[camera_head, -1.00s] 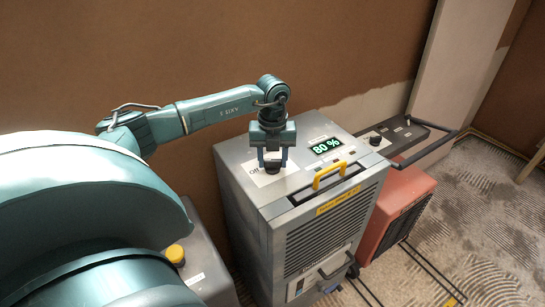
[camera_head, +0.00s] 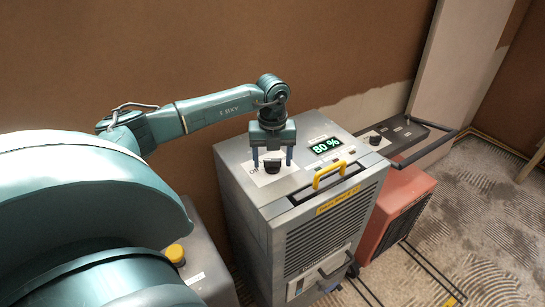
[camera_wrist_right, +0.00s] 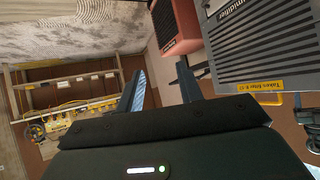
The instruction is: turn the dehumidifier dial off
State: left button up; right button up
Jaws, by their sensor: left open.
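The grey dehumidifier (camera_head: 240,190) stands against the brown wall, its display (camera_head: 326,145) reading 80 %. Its black dial (camera_head: 271,167) sits on a pale label plate at the left of the top panel. My left gripper (camera_head: 272,158) points down over the dial, open, with one finger on each side and gaps between the fingers and the dial. The left finger partly covers the lettering beside the dial; which way the dial points is too small to tell. My right gripper (camera_wrist_right: 161,80) shows in the right wrist view, open and empty, with part of the dehumidifier (camera_wrist_right: 250,50) at the right.
A red machine (camera_head: 400,205) and a dark panel with a knob and bar handle (camera_head: 410,135) stand to the right. The right wrist view shows a shelf (camera_wrist_right: 70,85).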

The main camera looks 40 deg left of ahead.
aim_at(273, 160)
pick_arm(q)
jog(key=shift+r, duration=0.1)
notch_tip(273, 160, up, 13)
jog(key=b, duration=0.1)
dwell(0.4)
dwell(0.4)
